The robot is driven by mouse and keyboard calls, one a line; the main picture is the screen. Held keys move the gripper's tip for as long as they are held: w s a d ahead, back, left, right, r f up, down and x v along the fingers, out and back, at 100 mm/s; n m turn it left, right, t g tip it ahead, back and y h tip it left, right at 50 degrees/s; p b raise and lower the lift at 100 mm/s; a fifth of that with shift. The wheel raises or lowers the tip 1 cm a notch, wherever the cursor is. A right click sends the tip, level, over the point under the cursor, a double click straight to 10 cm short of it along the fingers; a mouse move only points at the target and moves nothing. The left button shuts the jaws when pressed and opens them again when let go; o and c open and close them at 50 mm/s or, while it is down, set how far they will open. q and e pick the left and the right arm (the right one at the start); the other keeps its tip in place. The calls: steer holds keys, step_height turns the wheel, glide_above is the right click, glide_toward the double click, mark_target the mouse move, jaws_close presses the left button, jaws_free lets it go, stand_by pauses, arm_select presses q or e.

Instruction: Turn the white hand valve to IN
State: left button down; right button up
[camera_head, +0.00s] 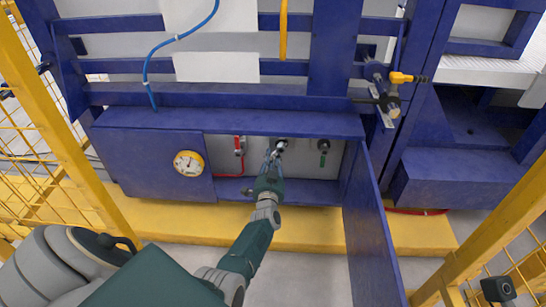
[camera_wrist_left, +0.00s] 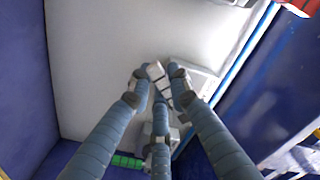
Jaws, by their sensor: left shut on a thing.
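The white hand valve (camera_wrist_left: 155,71) shows between my fingertips in the left wrist view, its handle slanting. In the head view it is mostly hidden by my left gripper (camera_head: 274,157), which reaches into the open blue cabinet. My left gripper's fingers (camera_wrist_left: 160,84) are closed around the handle from both sides, with the third finger below. The IN marking cannot be read in either view. My right gripper is not in view.
A red valve (camera_head: 239,146) is left of the white one and a green valve (camera_head: 323,148) right of it. A round gauge (camera_head: 188,163) is on the cabinet front. The open cabinet door (camera_head: 368,235) stands out at the right. Yellow fences (camera_head: 55,125) flank the area.

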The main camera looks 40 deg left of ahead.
arm_select(q)
steer(key=c, duration=1.6)
jaws_free()
steer(key=shift+o, duration=0.2)
steer(key=v, duration=0.7)
steer(key=shift+s, duration=0.3)
steer(key=shift+d, duration=0.15)
